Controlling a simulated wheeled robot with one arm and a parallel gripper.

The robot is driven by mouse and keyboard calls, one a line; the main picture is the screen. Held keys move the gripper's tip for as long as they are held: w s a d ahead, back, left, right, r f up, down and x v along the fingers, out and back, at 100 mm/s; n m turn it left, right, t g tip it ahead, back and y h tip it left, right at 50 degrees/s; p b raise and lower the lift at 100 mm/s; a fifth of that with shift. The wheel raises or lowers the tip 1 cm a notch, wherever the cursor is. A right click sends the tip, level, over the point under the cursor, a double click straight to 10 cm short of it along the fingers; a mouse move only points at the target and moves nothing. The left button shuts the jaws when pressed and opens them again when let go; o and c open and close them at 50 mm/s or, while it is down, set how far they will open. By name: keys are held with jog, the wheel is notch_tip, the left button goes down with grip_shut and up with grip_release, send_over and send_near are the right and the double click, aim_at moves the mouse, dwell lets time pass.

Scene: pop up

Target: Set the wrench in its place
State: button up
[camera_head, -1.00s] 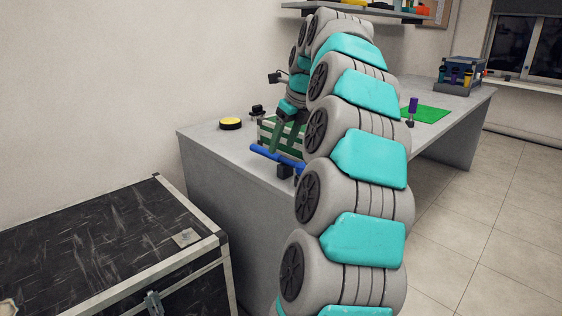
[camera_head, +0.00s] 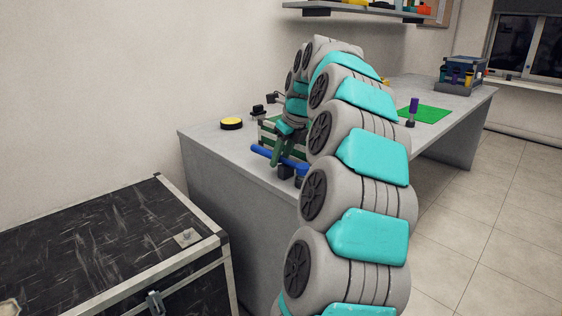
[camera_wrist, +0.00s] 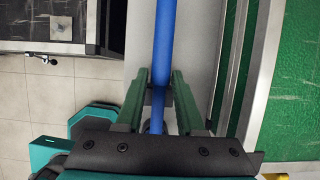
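A long blue bar (camera_head: 262,153) lies along the near edge of the grey workbench, with small black blocks by it. I cannot tell whether this bar is the wrench; no other wrench is clear. In the wrist view the blue bar (camera_wrist: 164,40) runs lengthwise between the green fingers of my gripper (camera_wrist: 160,85). The fingers stand apart, one on each side, with a narrow gap to the bar. In the head view my gripper (camera_head: 288,160) is down at the bar, partly hidden by my arm.
The workbench (camera_head: 215,150) holds a green case with pale trim (camera_head: 268,130), a yellow-topped button (camera_head: 231,123), a green mat (camera_head: 425,114), a purple-handled tool (camera_head: 413,106) and a blue rack (camera_head: 462,75). A black metal-edged chest (camera_head: 100,245) stands at left. A shelf (camera_head: 350,8) hangs above.

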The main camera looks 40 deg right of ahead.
grip_shut()
dwell(1.0)
